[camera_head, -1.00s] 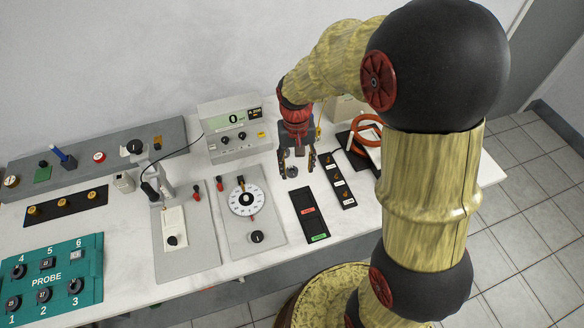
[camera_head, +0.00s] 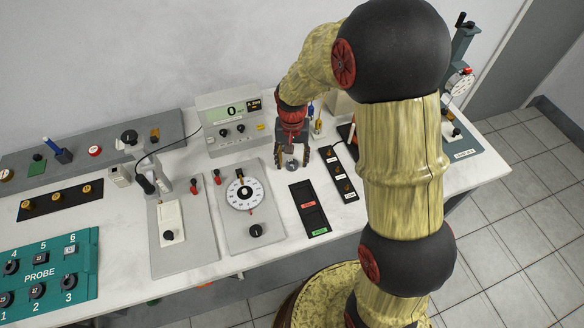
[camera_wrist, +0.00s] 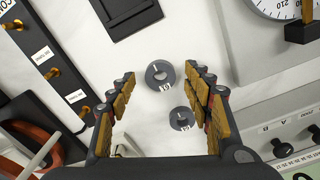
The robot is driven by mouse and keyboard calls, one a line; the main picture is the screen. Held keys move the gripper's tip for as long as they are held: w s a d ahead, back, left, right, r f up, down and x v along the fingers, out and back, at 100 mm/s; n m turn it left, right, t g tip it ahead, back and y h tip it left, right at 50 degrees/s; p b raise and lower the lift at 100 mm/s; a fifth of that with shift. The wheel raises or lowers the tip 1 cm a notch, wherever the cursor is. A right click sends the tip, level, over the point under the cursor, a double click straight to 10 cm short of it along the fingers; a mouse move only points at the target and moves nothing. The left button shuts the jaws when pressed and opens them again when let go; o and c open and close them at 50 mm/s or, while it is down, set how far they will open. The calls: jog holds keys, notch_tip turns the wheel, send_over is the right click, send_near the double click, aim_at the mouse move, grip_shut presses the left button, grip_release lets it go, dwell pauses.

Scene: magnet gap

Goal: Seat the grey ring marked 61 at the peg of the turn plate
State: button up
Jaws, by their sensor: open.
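Two grey rings lie on the white bench in the wrist view, a larger one (camera_wrist: 151,72) and a smaller one (camera_wrist: 174,116). Each has a small white tag, too small for me to read surely, so I cannot tell which is 61. In the head view a grey ring (camera_head: 291,164) shows by the fingertips. My gripper (camera_head: 292,162) is open above the bench. In the wrist view its fingers (camera_wrist: 160,85) stand either side of the rings, with nothing gripped. The likely turn plate is the white dial (camera_head: 233,201) on a grey panel; a dark piece sits at its upper edge.
A black tray with red and green labels (camera_head: 309,216) and a black strip with brass pegs (camera_head: 342,171) lie right of the dial. A meter (camera_head: 228,121) stands behind. A pale panel with a knob (camera_head: 169,218) is to the left. My arm hides some of the right side.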

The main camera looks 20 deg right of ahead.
jog(key=shift+f, duration=0.45)
jog(key=shift+r, duration=0.1)
jog(key=shift+c, duration=1)
jog(key=c, duration=1.1)
jog(key=shift+o, duration=0.2)
jog(key=shift+r, duration=0.1)
